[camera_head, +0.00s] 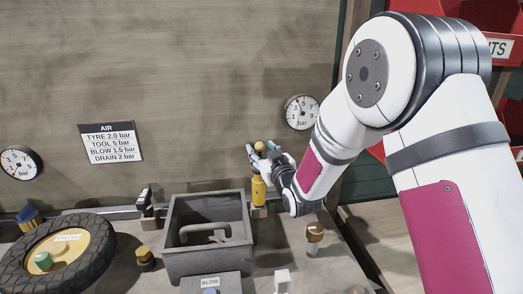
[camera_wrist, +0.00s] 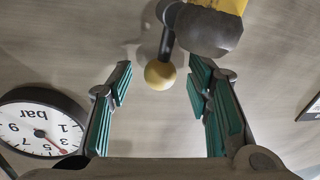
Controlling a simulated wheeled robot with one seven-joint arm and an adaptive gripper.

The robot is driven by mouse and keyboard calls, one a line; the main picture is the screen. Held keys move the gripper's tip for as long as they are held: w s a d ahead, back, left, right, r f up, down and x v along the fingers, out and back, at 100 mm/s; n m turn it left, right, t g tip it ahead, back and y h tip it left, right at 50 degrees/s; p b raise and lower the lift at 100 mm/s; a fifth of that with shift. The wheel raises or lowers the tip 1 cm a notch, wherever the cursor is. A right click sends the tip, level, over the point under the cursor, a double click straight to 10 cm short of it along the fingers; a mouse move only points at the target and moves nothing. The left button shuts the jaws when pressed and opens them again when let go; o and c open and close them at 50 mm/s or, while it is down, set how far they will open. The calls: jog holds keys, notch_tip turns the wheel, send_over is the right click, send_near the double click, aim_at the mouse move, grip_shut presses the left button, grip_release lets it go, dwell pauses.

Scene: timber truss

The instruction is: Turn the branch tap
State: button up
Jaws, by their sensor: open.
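The branch tap appears to be the yellow body (camera_head: 259,192) at the back of the bench, right of the grey bin. In the wrist view its yellow and dark grey body (camera_wrist: 212,28) is at the top, with a short dark lever ending in a yellow ball knob (camera_wrist: 160,74). The knob also shows in the head view (camera_head: 260,147). My gripper (camera_wrist: 161,80) is open, its green-padded fingers on either side of the knob with a visible gap on both sides. In the head view my gripper (camera_head: 262,153) is at the knob, partly hiding the tap's top.
A pressure gauge (camera_head: 301,112) is on the wall close by my gripper; a gauge (camera_wrist: 42,125) also shows inverted in the wrist view. A grey bin (camera_head: 206,268), a tyre (camera_head: 96,256) and a brown-topped fitting (camera_head: 315,234) are on the bench. An AIR sign (camera_head: 110,143) hangs left.

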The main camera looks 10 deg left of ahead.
jog(key=shift+w+a, duration=0.25)
jog(key=shift+w, duration=0.15)
grip_shut()
